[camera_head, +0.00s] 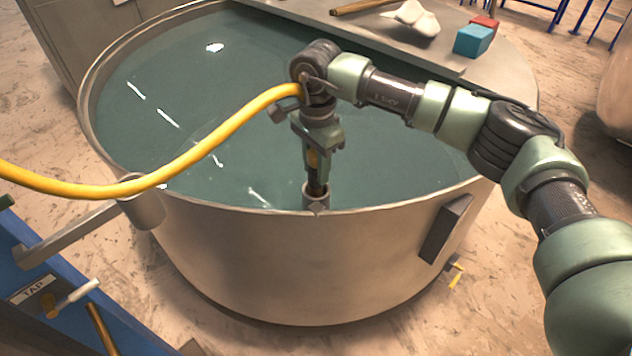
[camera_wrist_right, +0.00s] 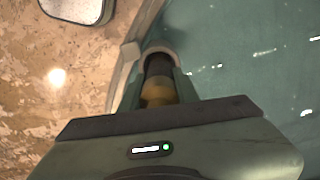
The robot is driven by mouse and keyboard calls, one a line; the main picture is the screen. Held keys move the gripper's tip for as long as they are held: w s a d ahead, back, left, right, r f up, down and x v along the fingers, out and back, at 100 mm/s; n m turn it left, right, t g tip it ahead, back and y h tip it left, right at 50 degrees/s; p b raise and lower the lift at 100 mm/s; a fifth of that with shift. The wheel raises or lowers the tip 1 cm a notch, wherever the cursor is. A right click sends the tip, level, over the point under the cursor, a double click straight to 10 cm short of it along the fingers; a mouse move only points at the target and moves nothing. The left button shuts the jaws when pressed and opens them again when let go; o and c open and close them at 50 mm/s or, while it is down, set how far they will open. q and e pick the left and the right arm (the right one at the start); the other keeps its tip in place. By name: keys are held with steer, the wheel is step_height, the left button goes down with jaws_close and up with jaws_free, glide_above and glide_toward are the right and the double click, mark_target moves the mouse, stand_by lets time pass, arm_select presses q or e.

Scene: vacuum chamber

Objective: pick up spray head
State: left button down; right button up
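My right gripper (camera_head: 316,168) points down over the near rim of the round metal tank (camera_head: 300,255). Between and below its fingers is a dark, slim part with a yellow-brown band, which looks like the spray head (camera_head: 313,160). Its lower end meets a small round holder (camera_head: 316,205) at the rim. In the right wrist view the dark and yellow-brown part (camera_wrist_right: 158,85) stands in front of the gripper, its far end in the curved holder (camera_wrist_right: 160,50). The fingers are partly hidden, so I cannot tell whether they grip it. My left gripper is out of view.
A yellow hose (camera_head: 215,135) runs from the left, over a bracket cup (camera_head: 140,205), to behind or at my right wrist. Water fills the tank. A blue box (camera_head: 473,41) and pale gloves (camera_head: 412,17) lie on the lid. A panel labelled TAP (camera_head: 35,288) is lower left.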

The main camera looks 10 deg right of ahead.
jaws_close()
steer(key=shift+r, duration=0.1)
stand_by(1.0)
